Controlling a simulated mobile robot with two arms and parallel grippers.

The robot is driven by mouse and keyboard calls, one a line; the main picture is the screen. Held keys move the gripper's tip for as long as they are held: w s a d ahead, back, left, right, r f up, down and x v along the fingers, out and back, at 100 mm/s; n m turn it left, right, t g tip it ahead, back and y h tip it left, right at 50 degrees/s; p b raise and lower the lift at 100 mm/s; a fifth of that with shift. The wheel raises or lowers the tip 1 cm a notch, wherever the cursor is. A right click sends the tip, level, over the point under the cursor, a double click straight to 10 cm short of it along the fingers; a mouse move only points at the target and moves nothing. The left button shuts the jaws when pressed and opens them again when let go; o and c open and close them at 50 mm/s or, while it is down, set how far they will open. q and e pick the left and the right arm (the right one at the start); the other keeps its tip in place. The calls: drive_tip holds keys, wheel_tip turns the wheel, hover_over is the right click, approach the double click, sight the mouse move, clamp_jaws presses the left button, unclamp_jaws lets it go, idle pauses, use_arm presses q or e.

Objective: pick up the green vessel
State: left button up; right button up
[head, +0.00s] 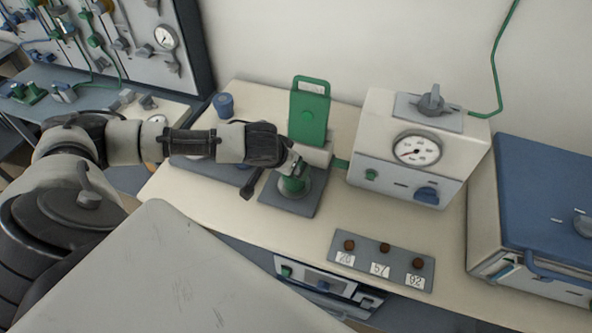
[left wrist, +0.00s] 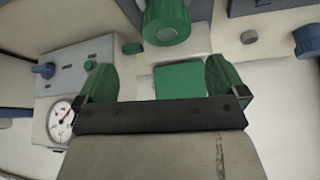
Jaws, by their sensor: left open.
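A green rounded vessel (head: 294,186) sits on a round grey holder on a dark base plate, in the middle of the bench. My left gripper (head: 295,165) is right by it in the head view and hides part of its top. In the left wrist view, a green cylindrical piece (left wrist: 167,22) at the top edge looks like the same vessel, partly cut off. My left gripper (left wrist: 162,82) is open there, its two green-padded fingers apart. I cannot tell whether they touch anything. The right gripper is not in view.
A green upright panel (head: 309,114) stands behind the gripper. To the right is a white box with a gauge (head: 417,149), then a blue-topped furnace (head: 545,195). A plate with numbered labels (head: 382,262) lies in front. A blue cup (head: 223,105) stands at the back left.

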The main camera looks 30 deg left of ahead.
use_arm(q)
hover_over(294, 189)
drive_tip(key=f, duration=0.2)
drive_tip(key=a+f, duration=0.1)
drive_tip(key=f, duration=0.1)
drive_tip(key=shift+f+p, duration=0.3)
drive_tip(key=shift+w+f+p, duration=0.3)
drive_tip(key=shift+f, duration=0.15)
drive_tip(key=shift+a+p+x, duration=0.2)
drive_tip(key=shift+p+x, duration=0.15)
drive_tip(key=shift+x, duration=1.7)
drive_tip(key=c, duration=1.1)
drive_tip(key=shift+r, duration=0.1)
drive_tip(key=shift+c, duration=0.2)
drive_tip(key=shift+r, duration=0.1)
